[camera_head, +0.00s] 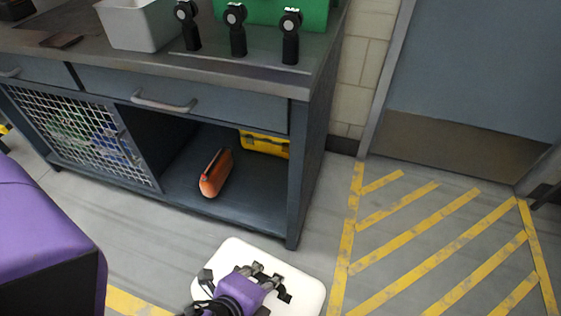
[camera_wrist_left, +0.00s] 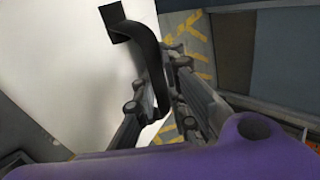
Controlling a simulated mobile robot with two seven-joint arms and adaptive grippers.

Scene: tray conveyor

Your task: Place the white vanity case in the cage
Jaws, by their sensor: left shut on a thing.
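The white vanity case (camera_head: 308,290) is at the bottom middle of the head view, partly hidden by my left gripper (camera_head: 262,282). In the left wrist view the case (camera_wrist_left: 70,60) fills the left side. My left gripper (camera_wrist_left: 165,105) is shut on its black handle (camera_wrist_left: 148,45). The cage is the lower part of the workbench, with a metal mesh door (camera_head: 80,135) on the left and an open bay (camera_head: 250,190) on the right. The case is in front of the bay, outside it. My right gripper is not in view.
In the bay lie an orange bag (camera_head: 215,174) and, farther back, a yellow case (camera_head: 265,144). The bench top holds a grey bin (camera_head: 140,27), a green box (camera_head: 265,12) and three black devices (camera_head: 238,35). Yellow-striped floor (camera_head: 430,250) on the right is clear.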

